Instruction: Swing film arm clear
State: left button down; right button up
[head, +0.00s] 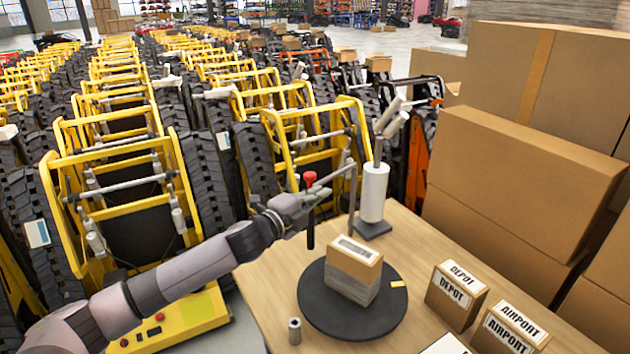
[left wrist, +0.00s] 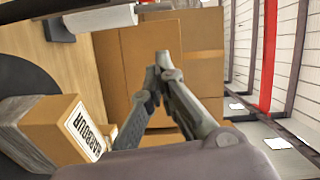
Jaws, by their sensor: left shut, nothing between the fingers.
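The film arm (head: 352,188) is a thin grey bar with a hanging upright, beside the white film roll (head: 373,192) on its dark stand. A red knob (head: 309,178) and a black handle (head: 310,236) show above and below my left gripper (head: 326,192). The gripper overlaps them in the head view; contact cannot be told. Its fingers are closed and empty in the left wrist view (left wrist: 162,62). A box (head: 356,262), greyish around its sides, stands on the black turntable (head: 325,318); its label reads HARBOUR in the left wrist view (left wrist: 70,122). My right gripper is out of view.
The wooden table (head: 262,290) also carries DEPOT (head: 456,296) and AIRPORT (head: 510,328) boxes at right and a small grey cylinder (head: 295,331) in front. Large cartons (head: 520,195) stand behind at right. Rows of yellow tracked carriers (head: 115,190) fill the left.

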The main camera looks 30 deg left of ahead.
pick_arm(q)
jog(key=w+a, duration=0.1)
jog(key=w+a+p, duration=0.2)
jog(key=w, duration=0.1)
jog(key=shift+f, duration=0.3)
jog(key=shift+w, duration=0.1)
